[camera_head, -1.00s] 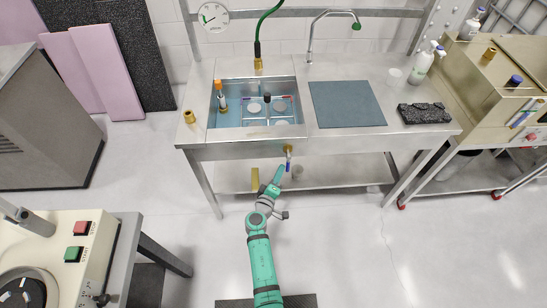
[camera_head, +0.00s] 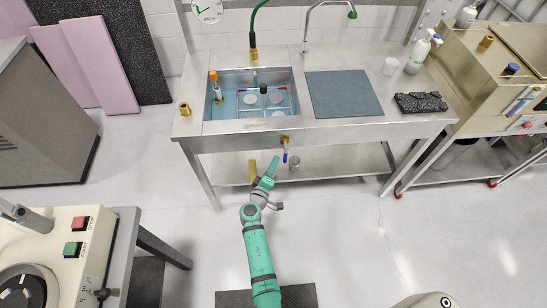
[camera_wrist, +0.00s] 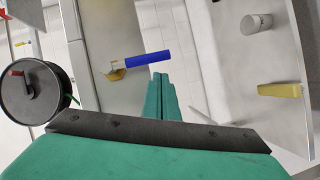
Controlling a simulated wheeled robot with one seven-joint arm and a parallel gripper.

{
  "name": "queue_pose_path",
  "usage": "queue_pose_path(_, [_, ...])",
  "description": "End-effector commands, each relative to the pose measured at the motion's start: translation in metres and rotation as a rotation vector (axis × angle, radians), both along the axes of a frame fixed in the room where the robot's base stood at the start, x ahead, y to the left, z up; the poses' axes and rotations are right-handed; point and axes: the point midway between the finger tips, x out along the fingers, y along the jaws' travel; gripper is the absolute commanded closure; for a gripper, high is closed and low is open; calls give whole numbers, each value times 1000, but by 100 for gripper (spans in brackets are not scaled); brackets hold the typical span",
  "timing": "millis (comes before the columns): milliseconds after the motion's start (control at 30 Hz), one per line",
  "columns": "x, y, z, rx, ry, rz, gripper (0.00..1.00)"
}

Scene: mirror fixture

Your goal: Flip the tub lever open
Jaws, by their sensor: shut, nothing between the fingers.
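The tub (camera_head: 240,127) is a steel basin set in the counter at centre left. Below its front edge, a brass valve (camera_head: 284,139) carries the blue lever (camera_head: 285,157), which hangs downward in the head view. In the wrist view the blue lever (camera_wrist: 147,59) reaches right from the brass fitting (camera_wrist: 117,74). My gripper (camera_head: 275,160) is just left of the lever in the head view. In the wrist view my green fingers (camera_wrist: 160,80) are shut and empty, with their tips close beside the lever's free end. I cannot tell whether they touch.
A yellow block (camera_head: 252,168) and a metal cup (camera_head: 295,163) are on the lower shelf (camera_head: 225,180) behind my arm. A control panel (camera_head: 75,225) stands at the left. A black round object (camera_wrist: 30,93) shows in the wrist view. The floor right of my arm is clear.

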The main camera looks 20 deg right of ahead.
Motion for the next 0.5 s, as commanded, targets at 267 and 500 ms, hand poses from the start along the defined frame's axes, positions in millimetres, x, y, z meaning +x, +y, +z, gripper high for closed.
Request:
queue_pose_path(267, [-17,44,1,-1,-1,5,100])
queue_pose_path(500, [-46,83,1,-2,-2,20,100])
